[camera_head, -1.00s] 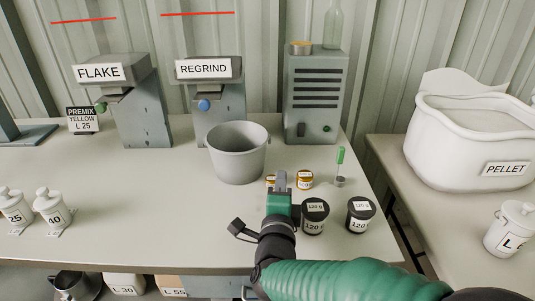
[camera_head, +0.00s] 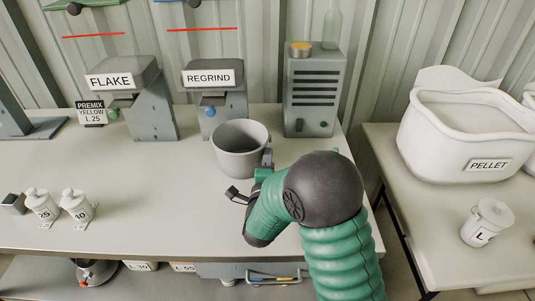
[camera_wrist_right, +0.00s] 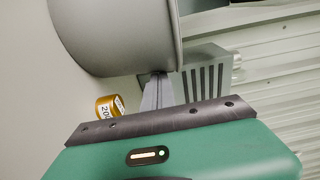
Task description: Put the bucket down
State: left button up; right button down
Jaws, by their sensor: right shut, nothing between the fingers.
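The grey bucket (camera_head: 240,158) stands upright on the table below the REGRIND dispenser. It also shows large at the top of the right wrist view (camera_wrist_right: 115,35). My right gripper (camera_head: 266,158) is at the bucket's right side, with its fingers shut and nothing between them. In the right wrist view the closed fingers (camera_wrist_right: 157,88) point at the bucket's lower edge; I cannot tell whether they touch it. My left gripper is not in view.
FLAKE (camera_head: 135,90) and REGRIND (camera_head: 214,85) dispensers and a grey vented box (camera_head: 313,95) stand behind. White lidded jars (camera_head: 75,205) stand at left. A gold-lidded jar (camera_wrist_right: 108,107) is near my fingers. The table's left middle is clear.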

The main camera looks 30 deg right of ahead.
jog(key=shift+w+a, duration=0.1)
jog(key=w+a+b, duration=0.1)
jog(key=w+a, duration=0.1)
jog(key=w+a+b, duration=0.1)
jog(key=w+a, duration=0.1)
jog(key=w, duration=0.1)
jog(key=shift+w+a, duration=0.35)
jog(key=shift+d, duration=0.1)
